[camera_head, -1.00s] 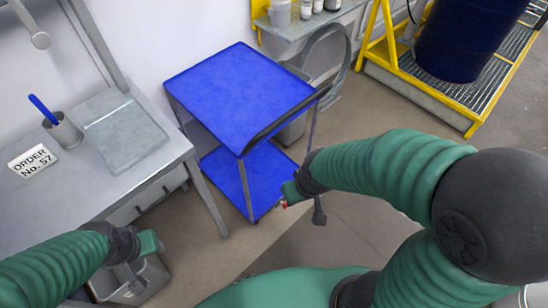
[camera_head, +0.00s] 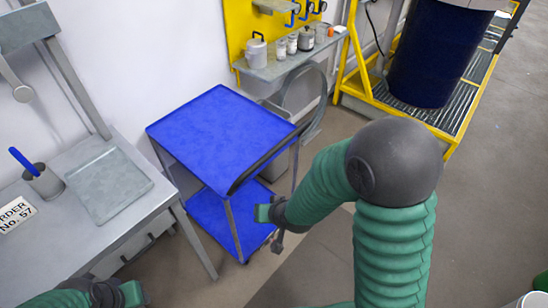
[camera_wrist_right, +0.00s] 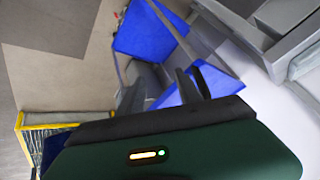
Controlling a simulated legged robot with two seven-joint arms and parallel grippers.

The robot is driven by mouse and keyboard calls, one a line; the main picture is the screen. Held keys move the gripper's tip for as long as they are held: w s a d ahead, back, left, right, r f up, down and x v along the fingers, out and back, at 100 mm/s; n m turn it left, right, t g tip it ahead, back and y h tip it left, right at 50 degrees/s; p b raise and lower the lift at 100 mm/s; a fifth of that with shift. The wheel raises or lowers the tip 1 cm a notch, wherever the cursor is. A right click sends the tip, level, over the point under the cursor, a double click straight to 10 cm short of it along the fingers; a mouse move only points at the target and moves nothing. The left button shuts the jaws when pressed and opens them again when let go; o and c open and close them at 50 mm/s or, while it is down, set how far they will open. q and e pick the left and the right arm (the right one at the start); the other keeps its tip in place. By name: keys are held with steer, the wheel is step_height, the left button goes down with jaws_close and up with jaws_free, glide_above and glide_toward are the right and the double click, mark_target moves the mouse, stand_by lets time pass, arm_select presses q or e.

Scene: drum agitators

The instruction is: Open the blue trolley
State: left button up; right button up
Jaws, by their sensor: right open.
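The blue trolley (camera_head: 215,130) stands in the middle of the head view, with a blue top, a blue lower shelf (camera_head: 215,215) and grey legs. A black handle (camera_head: 262,163) runs along the front right edge of its top. My right gripper (camera_head: 268,228) is open below the handle, in front of the lower shelf; contact cannot be told. In the right wrist view, the blue trolley (camera_wrist_right: 147,33) lies beyond the dark fingers of my right gripper (camera_wrist_right: 197,83). My left gripper (camera_head: 120,295) is at the bottom left, partly cut off, its jaws unclear.
A grey workbench (camera_head: 120,235) with a flat tray and a cup stands left of the trolley. A shelf (camera_head: 285,62) with jars is behind it. A dark blue drum (camera_head: 430,60) stands on a yellow-framed grating at the back right. Floor in front is free.

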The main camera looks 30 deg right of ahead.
steer(key=w+d+m+t, duration=0.1)
steer(key=w+m+t, duration=0.3)
steer(key=w+m, duration=0.2)
steer(key=d+r+m+t+h+p, duration=0.2)
steer(key=d+r+m+t+h, duration=0.4)
steer(key=m, duration=0.5)
steer(key=w+d+f+g, duration=0.1)
steer(key=w+d, duration=0.3)
steer(key=w, duration=0.4)
steer(key=w+d+f+g, duration=0.1)
steer(key=w+d+f, duration=0.1)
steer(key=w, duration=0.5)
steer(key=shift+w+d+f+h+p, duration=0.35)
steer(key=shift+d+h+p, duration=0.1)
steer(key=shift+d, duration=0.45)
jaws_close()
steer(key=shift+s+f, duration=0.1)
steer(key=shift+s, duration=0.05)
